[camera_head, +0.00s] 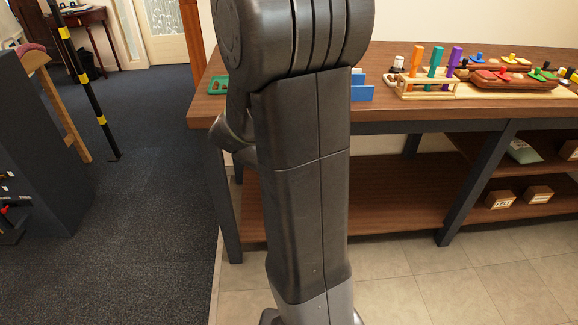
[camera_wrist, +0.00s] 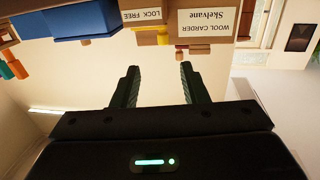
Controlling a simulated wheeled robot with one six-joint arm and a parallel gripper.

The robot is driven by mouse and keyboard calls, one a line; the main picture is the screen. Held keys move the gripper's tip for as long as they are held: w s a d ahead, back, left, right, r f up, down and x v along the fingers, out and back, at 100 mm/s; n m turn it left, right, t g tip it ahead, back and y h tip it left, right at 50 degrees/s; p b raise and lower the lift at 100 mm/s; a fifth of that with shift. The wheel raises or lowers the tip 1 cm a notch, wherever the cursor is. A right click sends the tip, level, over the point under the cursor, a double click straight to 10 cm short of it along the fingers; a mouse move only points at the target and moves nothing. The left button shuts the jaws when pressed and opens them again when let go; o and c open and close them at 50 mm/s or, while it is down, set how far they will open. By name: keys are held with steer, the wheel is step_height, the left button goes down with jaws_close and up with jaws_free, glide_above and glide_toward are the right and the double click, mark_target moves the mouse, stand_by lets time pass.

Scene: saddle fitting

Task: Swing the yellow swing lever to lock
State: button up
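The wrist view appears upside down. A small yellow piece (camera_wrist: 163,37), probably the swing lever, shows at the edge of a tan box beside a white label reading "LOCK FREE" (camera_wrist: 142,16). Its exact position against the two words is too small to tell. My gripper (camera_wrist: 158,68) has its two dark fingers apart with nothing between them. The yellow piece lies beyond the fingertips, apart from them. In the head view my arm covers the middle, and I cannot make out the gripper or the lever there.
A box labelled "WOOL CARDER Skelvane" (camera_wrist: 217,22) adjoins the label. The wooden bench (camera_head: 400,113) carries a rack of coloured pegs (camera_head: 428,88) and a green tray (camera_head: 217,86).

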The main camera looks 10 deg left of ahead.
steer(key=w, duration=0.4)
steer(key=w+a, duration=0.1)
steer(key=w, duration=0.4)
steer(key=w+b, duration=0.1)
steer(key=w, duration=0.4)
steer(key=shift+a+f, duration=0.15)
steer(key=shift+a, duration=0.25)
steer(key=shift+s+f+n+y+b, duration=0.2)
steer(key=shift+n+y+b, duration=0.1)
steer(key=shift+b, duration=0.45)
steer(key=shift+s+d+r+y+b, duration=0.15)
steer(key=shift+y+b, duration=0.15)
steer(key=shift+b, duration=0.2)
steer(key=shift+n+y+b, duration=0.5)
steer(key=shift+b, duration=0.5)
steer(key=shift+s+d+r+n+g+y+b, duration=0.15)
steer(key=shift+s+n+g+y+b, duration=0.1)
steer(key=shift+n+y+b, duration=0.2)
steer(key=shift+s+d+n+g+y+b, duration=0.1)
steer(key=shift+n+g+y+b, duration=0.2)
steer(key=shift+y, duration=0.25)
steer(key=shift+s+d+r+n+g+y+p, duration=0.1)
steer(key=shift+n+g+y+p, duration=0.2)
steer(key=shift+y, duration=0.2)
steer(key=shift+s+d+r+n+g+y+p, duration=0.15)
steer(key=shift+n+y+p, duration=0.15)
steer(key=shift+y, duration=0.2)
steer(key=shift+w, duration=0.1)
